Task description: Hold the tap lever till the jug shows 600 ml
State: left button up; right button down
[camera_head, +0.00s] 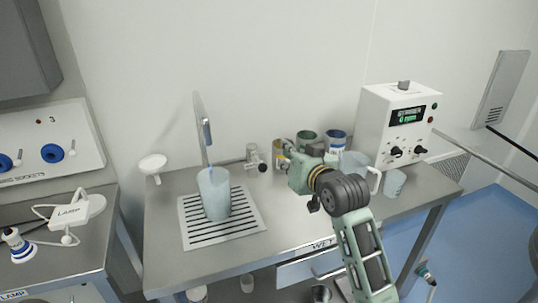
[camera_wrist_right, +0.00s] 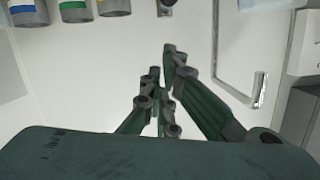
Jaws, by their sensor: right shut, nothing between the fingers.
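A tall grey tap (camera_head: 203,128) stands at the back of the steel bench. A pale blue translucent vessel (camera_head: 214,200) stands upright below it on a slotted drain grate (camera_head: 247,217); I cannot read any level on it. A small valve-like fitting (camera_head: 254,158) sits to the right of the tap; I cannot tell which part is the lever. My right gripper (camera_head: 303,172) is above the bench, right of the vessel and apart from it. In the right wrist view its fingers (camera_wrist_right: 166,68) are shut and empty. My left gripper is out of view.
Labelled tins (camera_head: 334,141) stand at the back, partly behind my right gripper. A white dish (camera_head: 152,164) is at the left.

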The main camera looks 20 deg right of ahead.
jog(key=shift+w+r, duration=0.15)
jog(key=shift+r, duration=0.1)
jog(key=p, duration=0.3)
send_over(259, 161)
jog(key=s+d, duration=0.2)
jog(key=s, duration=0.3)
notch_tip(259, 161, down, 4)
jog(key=f, duration=0.1)
jog(key=shift+s+a+f, duration=0.1)
jog(key=shift+f, duration=0.4)
